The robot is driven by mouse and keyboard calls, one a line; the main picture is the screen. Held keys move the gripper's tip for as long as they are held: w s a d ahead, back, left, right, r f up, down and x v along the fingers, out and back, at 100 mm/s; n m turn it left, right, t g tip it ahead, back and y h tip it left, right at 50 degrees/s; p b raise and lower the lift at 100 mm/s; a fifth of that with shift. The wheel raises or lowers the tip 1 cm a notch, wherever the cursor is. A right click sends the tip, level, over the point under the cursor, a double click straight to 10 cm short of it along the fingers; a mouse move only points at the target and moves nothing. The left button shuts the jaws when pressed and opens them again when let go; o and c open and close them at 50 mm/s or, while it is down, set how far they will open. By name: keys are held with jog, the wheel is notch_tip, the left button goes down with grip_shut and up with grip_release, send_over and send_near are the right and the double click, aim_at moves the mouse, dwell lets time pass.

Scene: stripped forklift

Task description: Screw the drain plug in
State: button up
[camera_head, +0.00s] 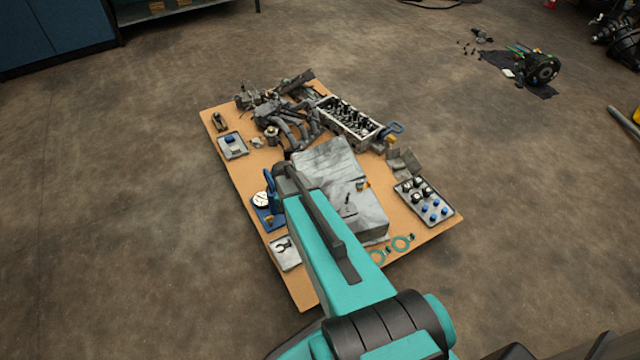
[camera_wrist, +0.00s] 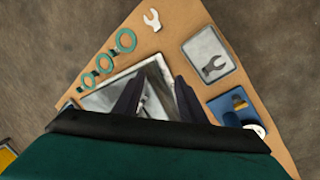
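My gripper (camera_wrist: 158,84) shows in the wrist view as two dark fingers standing apart, with nothing visible between their tips. It is over a grey metal block, which looks like an oil pan (camera_head: 325,160), lying on the cardboard sheet; part of it also shows in the wrist view (camera_wrist: 108,98). In the head view my teal arm reaches over the sheet and hides the gripper. A small brass-orange piece (camera_head: 363,185) sits on the pan's upper surface; I cannot tell whether it is the drain plug. No drain plug or its hole can be made out for certain.
The cardboard sheet (camera_head: 300,290) holds a cylinder head (camera_head: 350,118), a tray of black and blue caps (camera_head: 446,213), green rings (camera_head: 402,243), a wrench tray (camera_wrist: 196,45) and a blue tray with a gauge (camera_wrist: 217,104). Concrete floor around it is mostly clear.

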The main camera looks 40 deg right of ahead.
jog(key=s+a+n+g+p, duration=0.1)
jog(key=s+a+n+p, duration=0.4)
jog(key=s+a, duration=0.4)
jog(key=s+a+r+n+g+y+p, duration=0.1)
jog(key=s+a+n+p, duration=0.4)
jog(key=s+a, duration=0.5)
jog(key=s, duration=0.5)
jog(key=shift+s+a+r+n+g+y, duration=0.25)
jog(key=shift+s+n+g+y, duration=0.05)
jog(key=shift+s+n+g, duration=0.1)
jog(key=shift+c, duration=0.9)
jog(key=shift+s, duration=0.1)
